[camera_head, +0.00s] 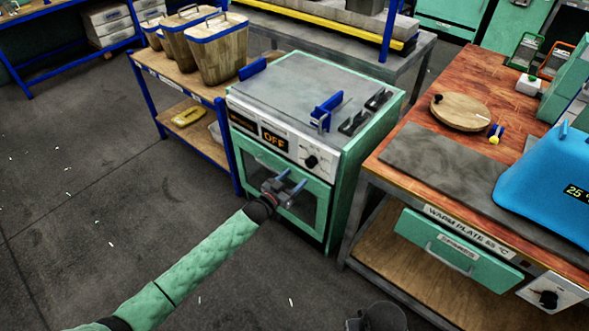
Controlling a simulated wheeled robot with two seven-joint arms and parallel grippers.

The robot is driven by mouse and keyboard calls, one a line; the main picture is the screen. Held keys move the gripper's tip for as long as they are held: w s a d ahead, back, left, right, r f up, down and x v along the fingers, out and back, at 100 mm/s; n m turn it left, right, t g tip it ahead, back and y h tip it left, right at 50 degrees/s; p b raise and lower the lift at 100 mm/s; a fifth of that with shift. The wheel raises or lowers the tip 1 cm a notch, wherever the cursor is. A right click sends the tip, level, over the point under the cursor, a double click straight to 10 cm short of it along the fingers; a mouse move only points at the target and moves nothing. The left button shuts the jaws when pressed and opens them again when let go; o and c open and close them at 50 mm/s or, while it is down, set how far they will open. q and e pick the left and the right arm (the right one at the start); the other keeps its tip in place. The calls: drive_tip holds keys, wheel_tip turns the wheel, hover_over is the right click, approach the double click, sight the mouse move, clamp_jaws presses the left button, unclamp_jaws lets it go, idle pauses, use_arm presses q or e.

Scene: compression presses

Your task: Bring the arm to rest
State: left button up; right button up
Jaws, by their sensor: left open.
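My left arm, in a green padded sleeve, reaches in from the bottom left. My left gripper (291,184) is open and empty in front of the green press cabinet (334,188). It overlaps the cabinet's lower front door in the picture; I cannot tell if it touches. The cabinet's panel shows "OFF" beside a black knob (310,162).
A wooden workbench (412,165) with a grey plate, a round wooden board (460,111) and a blue device (548,190) stands at right. A blue-framed shelf (178,82) with wooden baskets stands behind left.

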use_arm(q)
wheel_tip(320, 180, down, 5)
drive_tip(key=a+g+y, duration=0.2)
drive_tip(key=y, duration=0.2)
drive_tip(key=s+a+r+g+y, duration=0.3)
drive_tip(key=s+r+g+y, duration=0.15)
drive_tip(key=r, duration=0.25)
drive_tip(key=s+a+r+n+g+y, duration=0.1)
drive_tip(key=s+a, duration=0.1)
drive_tip(key=s, duration=0.5)
drive_tip(key=s+a+n+g+y, duration=0.1)
drive_tip(key=s+a, duration=0.1)
drive_tip(key=s, duration=0.4)
drive_tip(key=s+a+f+n+g, duration=0.1)
drive_tip(key=s+f, duration=0.3)
drive_tip(key=s, duration=1)
drive_tip(key=s+a+f+n+g+h, duration=0.1)
drive_tip(key=s+f, duration=0.4)
drive_tip(key=s, duration=0.9)
drive_tip(key=n+g, duration=0.1)
drive_tip(key=g, duration=0.1)
drive_tip(key=shift+s+f+g, duration=0.15)
drive_tip(key=shift+s+g, duration=0.2)
